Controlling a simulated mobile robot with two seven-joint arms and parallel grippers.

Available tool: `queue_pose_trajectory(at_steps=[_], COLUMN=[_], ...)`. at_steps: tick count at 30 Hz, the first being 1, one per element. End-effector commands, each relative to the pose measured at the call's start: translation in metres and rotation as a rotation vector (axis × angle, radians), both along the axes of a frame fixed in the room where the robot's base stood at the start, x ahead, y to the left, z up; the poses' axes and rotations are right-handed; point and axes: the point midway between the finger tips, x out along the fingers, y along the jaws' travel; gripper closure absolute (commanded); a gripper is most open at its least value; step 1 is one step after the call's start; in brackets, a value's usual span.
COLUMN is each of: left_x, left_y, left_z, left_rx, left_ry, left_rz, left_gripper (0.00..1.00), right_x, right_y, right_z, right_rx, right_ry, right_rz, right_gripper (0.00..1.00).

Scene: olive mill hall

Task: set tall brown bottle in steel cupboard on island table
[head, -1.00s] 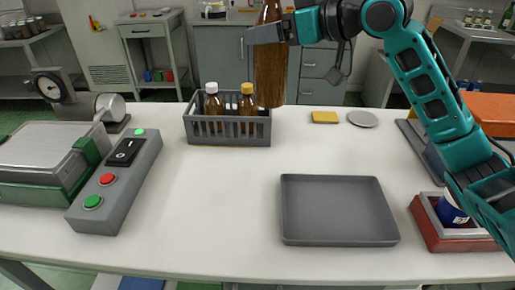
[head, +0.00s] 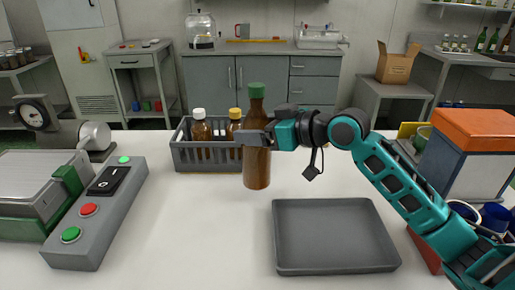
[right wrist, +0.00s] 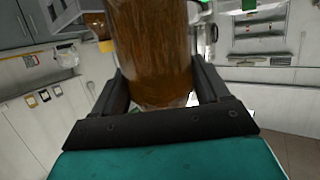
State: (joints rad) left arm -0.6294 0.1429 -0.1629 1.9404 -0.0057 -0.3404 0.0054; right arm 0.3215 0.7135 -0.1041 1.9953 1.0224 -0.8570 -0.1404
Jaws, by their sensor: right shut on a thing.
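The tall brown bottle (head: 257,169) with a green cap is upright in front of the right end of the grey crate. My right gripper (head: 257,139) is shut on its upper body; in the right wrist view the brown glass (right wrist: 152,45) fills the space between the fingers. I cannot tell whether the bottle's base touches the white island table (head: 190,225) or hangs just above it. A grey steel cupboard (head: 212,88) with doors and drawers stands against the back wall, its doors shut. My left gripper is out of view.
The grey crate (head: 204,157) holds brown bottles with white and yellow caps. A grey tray (head: 333,237) lies front right of the bottle. A button box (head: 98,215) and a scale stand left. The table between the button box and tray is clear.

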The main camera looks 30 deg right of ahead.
Motion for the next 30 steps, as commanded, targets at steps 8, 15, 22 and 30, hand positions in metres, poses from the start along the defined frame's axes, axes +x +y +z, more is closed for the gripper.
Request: queue_pose_trajectory(at_steps=[8,15,22,30], left_x=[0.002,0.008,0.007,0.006], left_y=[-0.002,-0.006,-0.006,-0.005], left_z=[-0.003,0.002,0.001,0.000], left_rx=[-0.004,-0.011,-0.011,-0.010], left_ry=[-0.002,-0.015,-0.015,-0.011], left_rz=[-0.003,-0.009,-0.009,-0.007], left_gripper=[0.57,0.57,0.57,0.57], right_x=[0.000,0.000,0.000,0.000], right_y=[0.000,0.000,0.000,0.000], right_z=[-0.028,-0.040,-0.042,-0.045], right_rx=[0.004,0.002,0.002,0.000], right_ry=[-0.004,-0.009,-0.008,0.001], right_rz=[-0.002,-0.001,-0.001,0.000], right_gripper=[1.00,1.00,1.00,0.01])
